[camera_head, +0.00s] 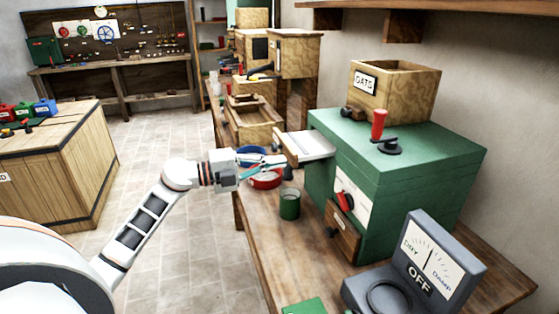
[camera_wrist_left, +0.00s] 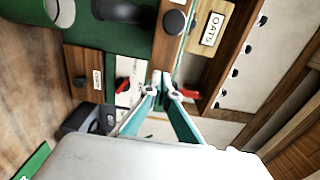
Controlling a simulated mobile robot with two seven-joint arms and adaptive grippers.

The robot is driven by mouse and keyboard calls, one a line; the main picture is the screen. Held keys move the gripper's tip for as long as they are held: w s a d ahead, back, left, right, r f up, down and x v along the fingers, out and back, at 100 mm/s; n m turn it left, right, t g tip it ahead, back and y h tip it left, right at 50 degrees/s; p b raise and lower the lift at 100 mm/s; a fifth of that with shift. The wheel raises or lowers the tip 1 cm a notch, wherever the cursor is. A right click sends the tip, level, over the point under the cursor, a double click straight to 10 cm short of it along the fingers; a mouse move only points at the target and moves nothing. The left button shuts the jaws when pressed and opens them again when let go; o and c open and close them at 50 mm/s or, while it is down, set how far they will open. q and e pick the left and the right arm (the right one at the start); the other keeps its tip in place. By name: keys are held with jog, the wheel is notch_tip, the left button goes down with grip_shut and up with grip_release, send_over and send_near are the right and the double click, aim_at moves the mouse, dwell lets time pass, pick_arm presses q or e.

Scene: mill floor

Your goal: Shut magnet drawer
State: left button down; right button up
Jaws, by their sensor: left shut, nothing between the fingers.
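The magnet drawer (camera_head: 310,145) sticks out of the left side of the green machine (camera_head: 420,165), pale inside with a wooden front. Its front (camera_wrist_left: 170,45), with a dark round knob, shows at the top middle of the left wrist view. My left gripper (camera_head: 278,163) is just left of the drawer front, its teal fingers pointing at it. The fingers are closed together and empty, with the fingertips (camera_wrist_left: 162,82) by the lower end of the drawer front in the left wrist view. I cannot tell whether they touch it. My right gripper is not in view.
A green cup (camera_head: 290,204) and a red bowl (camera_head: 266,179) stand on the bench below the gripper. An oats box (camera_head: 395,88) sits on the machine, beside a red lever (camera_head: 378,124). A grey meter (camera_head: 430,258) stands in front. Wooden crates fill the bench behind.

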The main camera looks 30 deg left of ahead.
aim_at(320, 154)
pick_arm(q)
jog(key=shift+w+d, duration=0.4)
jog(key=shift+w, duration=0.1)
jog(key=x, duration=0.1)
jog(key=p+x, duration=0.1)
jog(key=x, duration=0.1)
jog(key=r+p+x, duration=0.1)
jog(key=x, duration=0.3)
jog(key=p+x, duration=0.1)
jog(key=x, duration=0.3)
jog(key=shift+f+p, duration=0.3)
jog(key=shift+p, duration=0.05)
jog(key=shift+w+d+f, duration=0.1)
jog(key=shift+w+d, duration=0.15)
jog(key=shift+w, duration=0.1)
